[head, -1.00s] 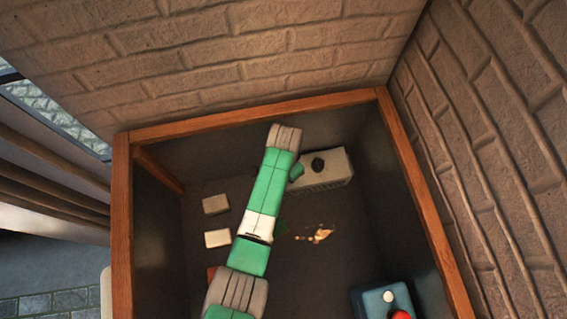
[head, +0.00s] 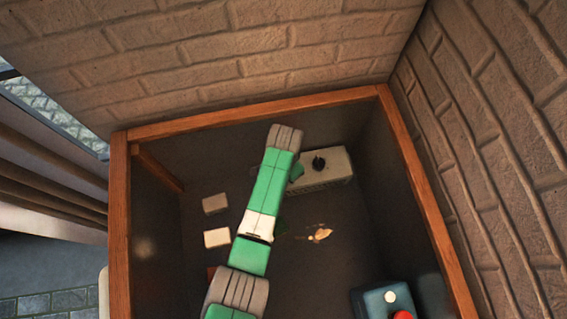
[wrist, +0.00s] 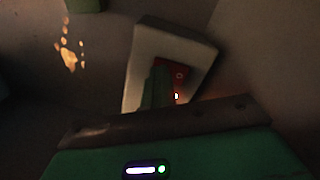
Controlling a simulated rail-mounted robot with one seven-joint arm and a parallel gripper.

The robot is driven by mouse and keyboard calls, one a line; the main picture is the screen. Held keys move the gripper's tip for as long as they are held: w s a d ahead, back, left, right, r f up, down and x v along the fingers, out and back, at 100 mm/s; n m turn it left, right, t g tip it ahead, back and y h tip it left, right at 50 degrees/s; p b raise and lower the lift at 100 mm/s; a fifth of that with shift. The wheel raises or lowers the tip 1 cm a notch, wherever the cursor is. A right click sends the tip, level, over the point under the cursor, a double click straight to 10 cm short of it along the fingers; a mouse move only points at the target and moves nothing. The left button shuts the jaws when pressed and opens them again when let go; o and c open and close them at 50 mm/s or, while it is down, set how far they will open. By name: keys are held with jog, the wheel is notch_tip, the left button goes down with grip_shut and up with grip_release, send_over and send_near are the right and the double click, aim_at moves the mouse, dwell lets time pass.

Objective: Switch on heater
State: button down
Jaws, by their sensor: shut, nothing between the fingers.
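The heater looks to be the pale box (head: 337,163) with a dark round knob (head: 318,164) on top, at the back right of the enclosure. In the wrist view a pale box (wrist: 148,48) with a red switch-like part (wrist: 182,73) lies just ahead; it seems to be the same heater. My gripper (wrist: 158,88) is shut and empty, its green fingers in front of the red part and overlapping it. I cannot tell whether they touch it. In the head view my arm hides most of the gripper, and only a green bit shows beside the heater's left end.
Two small pale blocks (head: 217,238) lie left of my arm. A ragged bright orange patch (head: 320,234) shows on the floor below the heater. A blue box (head: 372,302) with a white button and a red knob (head: 403,315) stands at the front right. Wooden-edged walls surround the space.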

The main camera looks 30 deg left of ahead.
notch_tip(320, 180, up, 7)
jog(key=p, duration=0.7)
dwell(0.5)
